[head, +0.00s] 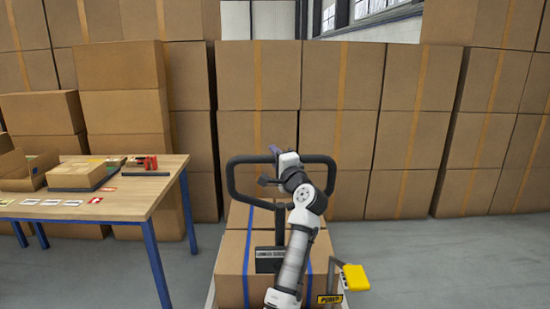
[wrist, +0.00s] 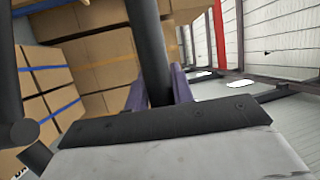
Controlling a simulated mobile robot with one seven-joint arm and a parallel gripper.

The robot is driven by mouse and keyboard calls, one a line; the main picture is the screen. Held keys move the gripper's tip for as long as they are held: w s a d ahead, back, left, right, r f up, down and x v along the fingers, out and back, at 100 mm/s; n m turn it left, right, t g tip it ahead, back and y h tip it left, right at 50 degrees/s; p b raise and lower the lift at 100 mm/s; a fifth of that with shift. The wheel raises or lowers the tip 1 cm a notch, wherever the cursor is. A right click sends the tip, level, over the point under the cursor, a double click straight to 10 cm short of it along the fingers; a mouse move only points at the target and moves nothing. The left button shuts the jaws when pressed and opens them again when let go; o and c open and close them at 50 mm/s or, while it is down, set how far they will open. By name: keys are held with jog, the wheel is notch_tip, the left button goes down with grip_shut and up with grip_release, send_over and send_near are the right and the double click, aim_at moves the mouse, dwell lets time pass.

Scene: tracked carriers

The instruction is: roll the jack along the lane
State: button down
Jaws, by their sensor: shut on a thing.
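The jack has a black loop handle (head: 233,181) on a dark post, standing upright in front of my base. A large carton with blue straps (head: 233,262) sits low on it, behind a dark lettered plate (head: 269,260). My gripper (head: 276,152) is at the top bar of the handle. In the wrist view its purple fingers (wrist: 158,90) are shut around the black handle bar (wrist: 149,45). My arm hides part of the handle and carton. The jack's wheels are out of sight.
A wooden table (head: 135,200) with blue legs stands at left, holding an open box (head: 28,180), a parcel (head: 77,178) and a red tool (head: 142,162). Stacked cartons (head: 340,140) wall off the back. A yellow object (head: 355,278) is low at right. Grey floor (head: 450,260) is clear at right.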

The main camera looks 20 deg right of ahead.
jog(key=shift+w+r, duration=0.15)
jog(key=shift+d, duration=0.1)
jog(key=c, duration=1.5)
grip_release()
jog(key=o, duration=0.3)
jog(key=shift+w, duration=0.2)
jog(key=shift+s+f, duration=0.15)
jog(key=shift+f, duration=0.05)
jog(key=b+v, duration=0.3)
jog(key=v, duration=1)
jog(key=shift+s+b, duration=0.35)
jog(key=shift+d, duration=0.1)
